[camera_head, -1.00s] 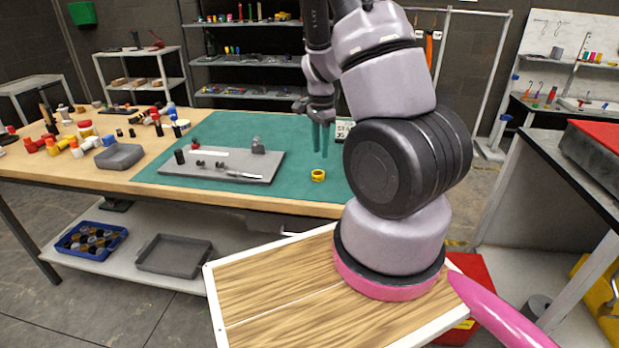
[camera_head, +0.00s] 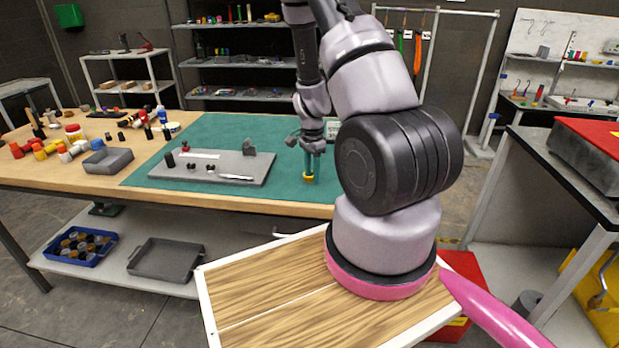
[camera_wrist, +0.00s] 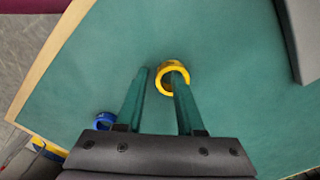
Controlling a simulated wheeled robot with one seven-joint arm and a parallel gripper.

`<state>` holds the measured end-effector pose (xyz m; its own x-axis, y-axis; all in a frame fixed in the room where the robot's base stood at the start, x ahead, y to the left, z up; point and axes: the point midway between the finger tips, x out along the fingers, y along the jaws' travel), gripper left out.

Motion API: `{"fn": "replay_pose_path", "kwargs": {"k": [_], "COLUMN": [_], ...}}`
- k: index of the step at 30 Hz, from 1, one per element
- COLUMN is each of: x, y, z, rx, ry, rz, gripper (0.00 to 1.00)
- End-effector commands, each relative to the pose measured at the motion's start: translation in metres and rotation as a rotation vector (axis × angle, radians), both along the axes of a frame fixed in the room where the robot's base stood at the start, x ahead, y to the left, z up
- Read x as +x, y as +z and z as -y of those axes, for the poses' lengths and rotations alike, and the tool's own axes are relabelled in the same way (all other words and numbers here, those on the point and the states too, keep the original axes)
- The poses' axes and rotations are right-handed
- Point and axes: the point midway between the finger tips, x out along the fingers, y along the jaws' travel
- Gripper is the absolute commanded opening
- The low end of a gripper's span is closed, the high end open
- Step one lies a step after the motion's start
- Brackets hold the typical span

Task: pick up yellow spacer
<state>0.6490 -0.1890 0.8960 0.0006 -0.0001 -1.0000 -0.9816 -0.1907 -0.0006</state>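The yellow spacer (camera_head: 309,179) is a short ring lying on the green mat (camera_head: 225,125), near the table's front edge. My gripper (camera_head: 309,170) points down at it with its green fingers. In the wrist view, my gripper (camera_wrist: 159,73) is open, with a clear gap between the fingers. The right fingertip overlaps the hole of the yellow spacer (camera_wrist: 164,67); I cannot tell whether it is inside the hole or above it. The left fingertip is just outside the ring, on its left.
A grey tray (camera_head: 255,165) with small parts stands left of the spacer on the mat. A blue ring (camera_wrist: 103,122) lies near the left finger's base in the wrist view.

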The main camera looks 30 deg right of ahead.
Motion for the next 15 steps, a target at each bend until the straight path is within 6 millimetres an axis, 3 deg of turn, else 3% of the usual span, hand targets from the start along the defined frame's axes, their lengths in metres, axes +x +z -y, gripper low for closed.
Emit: {"fn": "replay_pose_path", "kwargs": {"k": [1, 3, 4, 15], "x": [-0.0001, -0.0001, -0.0001, -0.0003], "y": [0.0001, 0.0002, 0.0002, 0.0003], "z": [0.0000, -0.0001, 0.0000, 0.0001], "rx": [0.000, 0.000, 0.000, 0.000], "ry": [0.000, 0.000, 0.000, -0.001], "rz": [0.000, 0.000, 0.000, 0.000], "gripper": [0.29, 0.02, 0.00, 0.00]}}
